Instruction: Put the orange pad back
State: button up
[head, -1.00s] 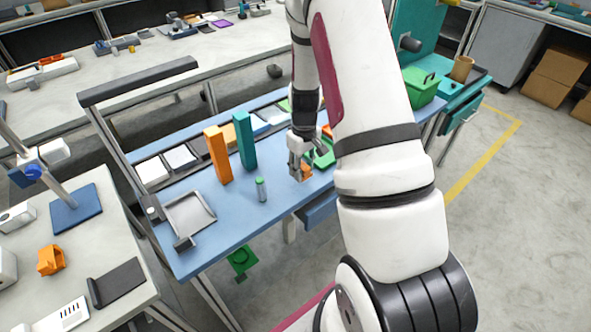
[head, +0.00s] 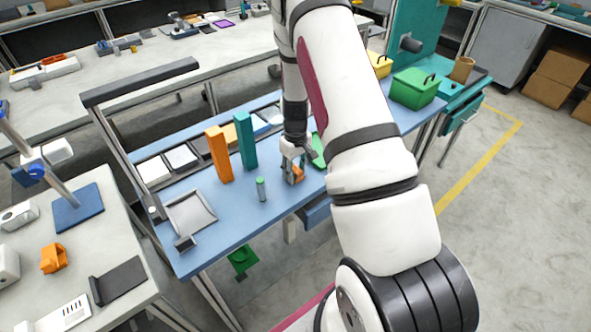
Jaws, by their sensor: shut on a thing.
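My gripper (head: 292,176) is low over the blue table, right of the teal block. It is shut on a small orange piece (head: 298,174), which shows at its fingertips and seems to be the orange pad. The fingers hide part of it, and I cannot tell whether it touches the table. A row of shallow trays with pale pads, such as a white pad (head: 182,157), runs along the back of the blue table (head: 225,213). A green tray (head: 318,152) shows partly behind my arm.
A tall orange block (head: 218,155) and a teal block (head: 246,141) stand left of my gripper. A small green-topped cylinder (head: 261,189) stands in front of them. A grey tray (head: 190,216) lies at the left end. A green box (head: 415,88) is at right.

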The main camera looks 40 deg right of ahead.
jog(key=o, duration=1.1)
notch_tip(320, 180, up, 12)
notch_tip(320, 180, up, 9)
jog(key=t, duration=0.1)
send_over(295, 169)
jog(key=s+a, duration=0.1)
jog(key=a, duration=0.4)
jog(key=s+a+r+t, duration=0.2)
jog(key=s+a+r, duration=0.55)
jog(key=r, duration=0.35)
jog(key=s+a+r+t, duration=0.1)
jog(key=s+a+r, duration=0.2)
jog(key=s, duration=0.4)
jog(key=s+a+r+t, duration=0.1)
jog(key=s+a+r, duration=0.2)
jog(key=s, duration=0.5)
jog(key=shift+a+b, duration=0.35)
jog(key=shift+a, duration=0.2)
